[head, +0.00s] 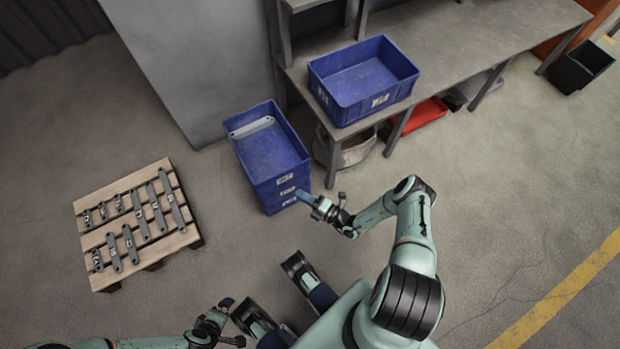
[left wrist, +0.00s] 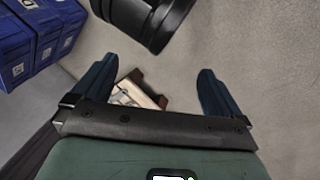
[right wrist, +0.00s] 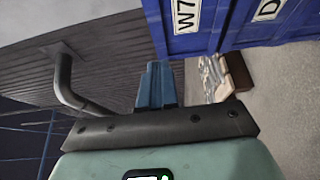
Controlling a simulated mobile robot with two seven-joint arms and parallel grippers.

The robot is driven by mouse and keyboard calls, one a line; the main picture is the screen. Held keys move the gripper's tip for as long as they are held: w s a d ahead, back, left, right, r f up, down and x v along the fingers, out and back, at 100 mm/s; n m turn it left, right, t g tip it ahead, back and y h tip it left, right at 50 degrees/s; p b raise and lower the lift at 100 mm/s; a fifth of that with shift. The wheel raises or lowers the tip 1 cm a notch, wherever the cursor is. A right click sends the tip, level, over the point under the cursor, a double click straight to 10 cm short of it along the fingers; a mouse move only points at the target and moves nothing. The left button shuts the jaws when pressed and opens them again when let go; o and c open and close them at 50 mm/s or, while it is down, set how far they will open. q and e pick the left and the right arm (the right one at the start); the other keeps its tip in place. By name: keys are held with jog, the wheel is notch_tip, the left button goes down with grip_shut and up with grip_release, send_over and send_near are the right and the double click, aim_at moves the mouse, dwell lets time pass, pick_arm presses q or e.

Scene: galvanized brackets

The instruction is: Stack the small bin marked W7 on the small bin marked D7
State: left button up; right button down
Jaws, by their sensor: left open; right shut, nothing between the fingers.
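The small blue bin marked W7 (head: 268,186) sits on another blue bin (head: 273,208) in a stack on the floor. In the right wrist view the W7 label shows on the upper bin (right wrist: 205,35); the lower bin's label (right wrist: 268,10) starts with D and is cut off. A grey flat part (head: 250,127) lies in the W7 bin. My right gripper (head: 303,197) is shut and empty, just in front of the stack's labelled side; contact cannot be told. Its closed fingers (right wrist: 156,85) show in the right wrist view. My left gripper (left wrist: 158,85) is open and empty, low over the floor.
A larger-looking blue bin (head: 345,105) stands on the grey bench (head: 455,55) right of the stack. A wooden pallet (head: 150,262) with several metal brackets lies at left. A red bin (head: 428,113) and round tub (head: 357,150) are under the bench. Floor between pallet and stack is clear.

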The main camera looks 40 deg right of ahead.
aim_at(286, 173)
jog(key=w, duration=0.2)
jog(key=w+b, duration=0.1)
jog(key=w, duration=0.4)
jog(key=shift+d+f, duration=0.1)
jog(key=shift+d, duration=0.2)
pick_arm(q)
jog(key=shift+w+a+f+t+y+b, duration=0.2)
jog(key=shift+w+a+f, duration=0.25)
jog(key=shift+w, duration=0.25)
jog(key=shift+w+a+f+t+y+b, duration=0.1)
jog(key=shift+w+a+f+t, duration=0.15)
jog(key=shift+w+f, duration=0.3)
pick_arm(e)
jog(key=shift+w+d, duration=0.25)
jog(key=shift+w, duration=0.15)
pick_arm(q)
jog(key=shift+w+r, duration=0.1)
pick_arm(e)
jog(key=shift+w+d+b, duration=0.5)
jog(key=shift+w+b, duration=0.25)
jog(key=shift+b, duration=0.05)
pick_arm(q)
jog(key=s+f, duration=0.1)
jog(key=s+f+g, duration=0.1)
jog(key=shift+s+a+f, duration=0.25)
jog(key=shift+s+f, duration=0.05)
jog(key=shift+f, duration=0.05)
